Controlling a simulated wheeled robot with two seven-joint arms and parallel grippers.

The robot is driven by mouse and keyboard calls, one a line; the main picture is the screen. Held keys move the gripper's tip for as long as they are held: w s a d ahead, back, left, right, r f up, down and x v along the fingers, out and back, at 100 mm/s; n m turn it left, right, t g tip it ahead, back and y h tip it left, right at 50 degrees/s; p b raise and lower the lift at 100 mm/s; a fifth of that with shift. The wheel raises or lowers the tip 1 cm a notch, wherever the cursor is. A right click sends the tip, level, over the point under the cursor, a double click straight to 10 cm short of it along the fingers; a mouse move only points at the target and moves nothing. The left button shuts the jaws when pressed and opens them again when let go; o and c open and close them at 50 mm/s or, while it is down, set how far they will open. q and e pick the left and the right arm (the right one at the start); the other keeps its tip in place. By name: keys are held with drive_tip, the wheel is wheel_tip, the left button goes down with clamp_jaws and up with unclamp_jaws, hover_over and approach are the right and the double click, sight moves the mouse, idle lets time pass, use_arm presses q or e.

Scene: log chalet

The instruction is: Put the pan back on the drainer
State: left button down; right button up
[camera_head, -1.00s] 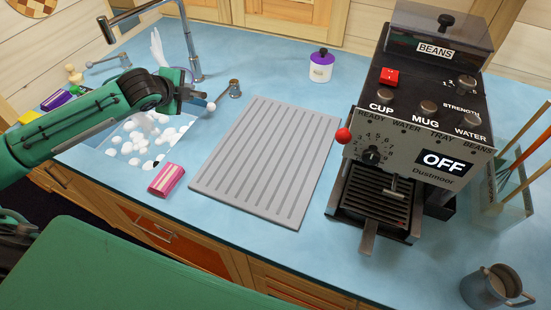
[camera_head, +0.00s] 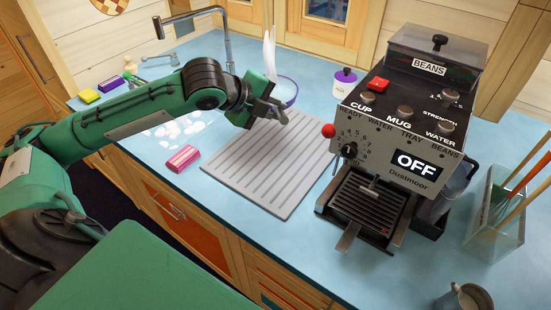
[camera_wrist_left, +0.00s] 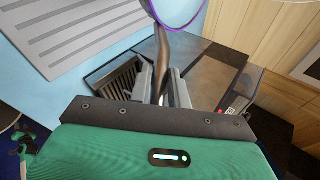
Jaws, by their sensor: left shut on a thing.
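My left gripper (camera_head: 268,108) is shut on the handle of the pan (camera_head: 290,101). In the head view the purple-edged pan is partly hidden behind the gripper, near the drainer's far edge. In the left wrist view, my left gripper (camera_wrist_left: 163,84) is closed around the brown handle, and the pan's purple rim (camera_wrist_left: 181,30) is cut off at the top. The drainer (camera_head: 262,165) is a flat grey ribbed board on the blue counter; it also shows in the wrist view (camera_wrist_left: 70,35). Its ribbed surface is bare. My right gripper is not in view.
The coffee machine (camera_head: 400,140) stands right of the drainer, its red knob (camera_head: 328,130) near the edge. A pink sponge (camera_head: 182,158) and the foamy sink (camera_head: 170,132) lie left. The tap (camera_head: 226,45) and a purple-lidded jar (camera_head: 344,83) stand behind.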

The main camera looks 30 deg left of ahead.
use_arm(q)
wheel_tip(320, 180, down, 19)
drive_tip(key=shift+a+r+p, duration=0.1)
drive_tip(key=shift+p, duration=0.7)
drive_tip(key=c, duration=1.5)
unclamp_jaws()
drive_tip(key=shift+f, duration=0.25)
drive_tip(key=shift+o, duration=0.9)
drive_tip(key=shift+s+r, duration=0.1)
drive_tip(key=shift+r, duration=0.05)
